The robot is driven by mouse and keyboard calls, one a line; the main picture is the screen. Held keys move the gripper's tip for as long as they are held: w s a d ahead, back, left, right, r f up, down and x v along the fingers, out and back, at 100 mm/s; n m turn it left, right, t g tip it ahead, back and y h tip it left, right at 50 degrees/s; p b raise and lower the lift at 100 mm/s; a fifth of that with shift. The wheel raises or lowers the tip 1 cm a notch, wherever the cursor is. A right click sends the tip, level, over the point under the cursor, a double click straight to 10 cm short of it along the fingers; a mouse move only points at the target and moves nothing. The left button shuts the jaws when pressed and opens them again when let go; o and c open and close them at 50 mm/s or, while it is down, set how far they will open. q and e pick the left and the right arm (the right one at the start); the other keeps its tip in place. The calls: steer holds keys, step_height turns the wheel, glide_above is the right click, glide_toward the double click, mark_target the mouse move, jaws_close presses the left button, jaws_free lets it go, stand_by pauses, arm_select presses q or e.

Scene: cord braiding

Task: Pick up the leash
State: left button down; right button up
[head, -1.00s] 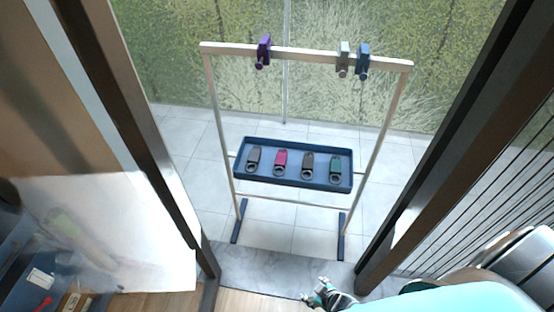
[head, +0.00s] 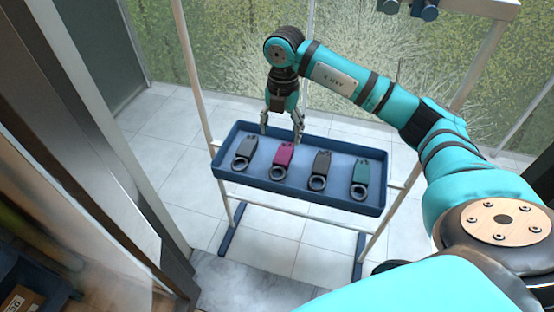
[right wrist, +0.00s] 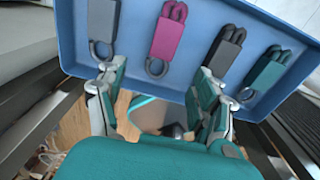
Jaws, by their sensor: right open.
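Several leashes lie in a row in a blue tray (head: 300,197), each a folded strap with a ring. From left to right they are a dark grey leash (head: 246,149), a magenta leash (head: 283,157), a brownish-grey leash (head: 321,166) and a teal leash (head: 361,175). My right gripper (head: 281,131) is open and empty, pointing down over the tray's back part, near the dark grey and magenta leashes. In the right wrist view, the magenta leash (right wrist: 167,35) shows between and beyond the open fingers. My left gripper is not in view.
The tray hangs in a pale stand with blue feet (head: 232,228). Blue clips (head: 425,9) sit on its top bar at the upper right. A dark door frame (head: 120,150) stands close on the left. Glass is behind the stand.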

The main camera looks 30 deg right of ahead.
glide_above(282, 157)
steer(key=f, duration=0.5)
steer(key=shift+s+f+b, duration=0.2)
steer(key=shift+f+b, duration=0.15)
steer(key=shift+f, duration=0.05)
steer(key=shift+a+f, duration=0.15)
steer(key=shift+a, duration=0.05)
steer(key=f, duration=0.3)
steer(key=f+b, duration=0.1)
steer(key=shift+w+d+f, duration=0.2)
steer(key=shift+d, duration=0.1)
steer(key=shift+f, duration=0.5)
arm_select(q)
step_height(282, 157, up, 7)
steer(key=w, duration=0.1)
arm_select(e)
steer(key=c, duration=1.3)
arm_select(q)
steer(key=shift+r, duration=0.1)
arm_select(e)
steer(key=shift+r, duration=0.1)
steer(key=shift+c, duration=0.2)
